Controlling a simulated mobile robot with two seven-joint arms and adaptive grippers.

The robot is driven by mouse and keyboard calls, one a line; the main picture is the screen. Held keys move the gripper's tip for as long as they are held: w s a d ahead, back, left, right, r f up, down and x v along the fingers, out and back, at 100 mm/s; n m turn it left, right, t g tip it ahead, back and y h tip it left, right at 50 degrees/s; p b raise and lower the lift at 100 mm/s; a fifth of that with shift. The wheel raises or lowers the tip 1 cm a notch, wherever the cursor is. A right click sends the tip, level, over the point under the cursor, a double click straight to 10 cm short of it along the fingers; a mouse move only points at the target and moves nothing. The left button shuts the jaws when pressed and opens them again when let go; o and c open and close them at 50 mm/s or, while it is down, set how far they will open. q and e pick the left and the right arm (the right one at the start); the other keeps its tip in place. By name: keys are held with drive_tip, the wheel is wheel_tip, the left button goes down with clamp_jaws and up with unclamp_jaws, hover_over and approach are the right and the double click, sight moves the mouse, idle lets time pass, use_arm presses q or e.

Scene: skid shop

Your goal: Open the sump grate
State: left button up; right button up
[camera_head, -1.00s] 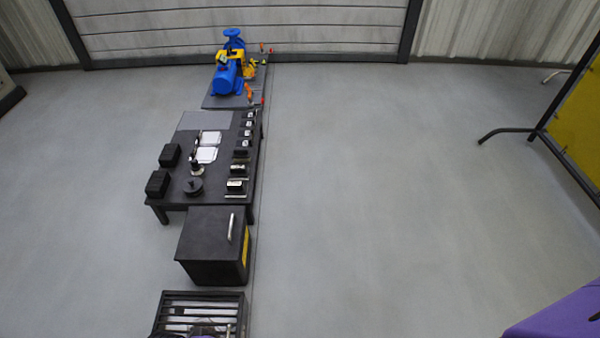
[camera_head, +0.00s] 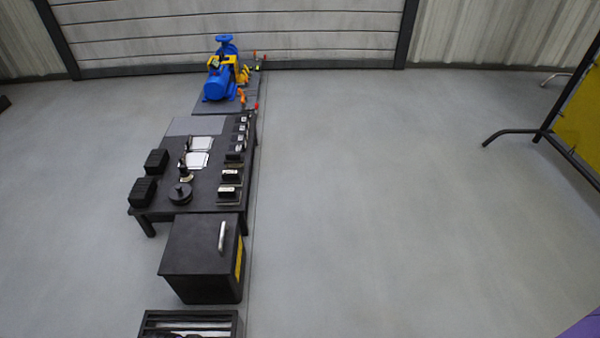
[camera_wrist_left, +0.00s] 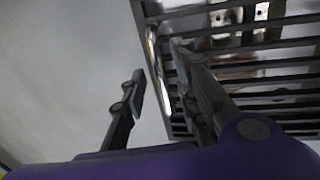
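The sump grate (camera_head: 190,315) is a dark slatted frame cut off by the bottom edge of the head view. In the left wrist view its dark parallel bars (camera_wrist_left: 275,75) fill the right side, with pale and brownish parts visible between them. A bright metal handle bar (camera_wrist_left: 154,55) runs along the grate's left edge. My left gripper (camera_wrist_left: 160,62) is open, its two dark fingers on either side of the handle in the picture. I cannot tell whether either finger touches it. My right gripper is not in view.
A black box with a silver handle (camera_head: 203,265) stands just beyond the grate. Behind it are a low dark table (camera_head: 212,185) with several small parts and a blue pump (camera_head: 220,80). Open grey floor (camera_head: 390,200) lies to the right. A yellow panel (camera_head: 580,120) stands at far right.

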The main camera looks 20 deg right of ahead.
use_arm(q)
drive_tip(key=shift+c, duration=0.5)
clamp_jaws()
